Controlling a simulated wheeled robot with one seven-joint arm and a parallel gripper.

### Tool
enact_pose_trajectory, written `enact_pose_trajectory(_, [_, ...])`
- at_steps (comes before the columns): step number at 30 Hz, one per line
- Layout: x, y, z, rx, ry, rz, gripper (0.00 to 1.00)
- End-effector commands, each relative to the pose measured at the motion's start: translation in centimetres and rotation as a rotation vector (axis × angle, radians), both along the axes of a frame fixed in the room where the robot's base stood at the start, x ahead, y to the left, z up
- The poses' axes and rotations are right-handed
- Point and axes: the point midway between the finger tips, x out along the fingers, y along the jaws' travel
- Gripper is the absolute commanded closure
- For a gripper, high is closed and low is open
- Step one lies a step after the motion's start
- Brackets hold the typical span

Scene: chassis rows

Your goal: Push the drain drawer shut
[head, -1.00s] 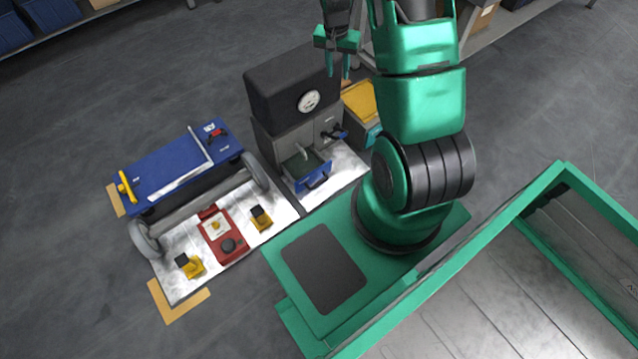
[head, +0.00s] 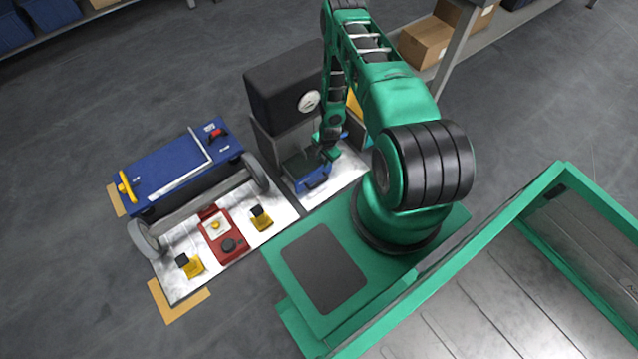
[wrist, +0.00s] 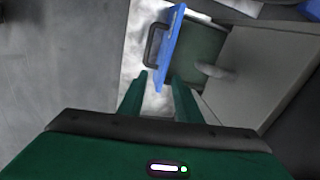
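The drain drawer stands pulled out of the grey cabinet, with its blue front (head: 313,180) and dark handle facing the near side. In the wrist view the blue front (wrist: 172,42), the handle (wrist: 153,46) and the green inside (wrist: 205,48) show ahead of my fingers. My gripper (head: 325,150) is low over the right side of the drawer. In the wrist view my gripper (wrist: 159,76) has its fingers apart, with nothing held. The near end of the blue front appears between the fingertips; I cannot tell whether they touch it.
A black box with a round gauge (head: 309,101) sits on the cabinet. A yellow-topped bin (head: 354,103) is behind my arm. Left stand a blue cart (head: 175,165), a red device (head: 222,235) and small yellow-and-black blocks (head: 261,218).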

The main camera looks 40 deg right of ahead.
Motion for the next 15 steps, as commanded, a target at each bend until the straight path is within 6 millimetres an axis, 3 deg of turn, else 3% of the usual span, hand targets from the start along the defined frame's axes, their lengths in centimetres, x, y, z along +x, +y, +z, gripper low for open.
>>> enact_pose_trajectory(1, [-1.0,0.7,-1.7,0.01,-0.001,-0.022,0.69])
enact_pose_trajectory(4, [-2.1,1.6,-3.9,0.022,-0.011,-0.058,0.69])
enact_pose_trajectory(15, [-2.9,2.5,-7.5,0.033,-0.021,-0.093,0.69])
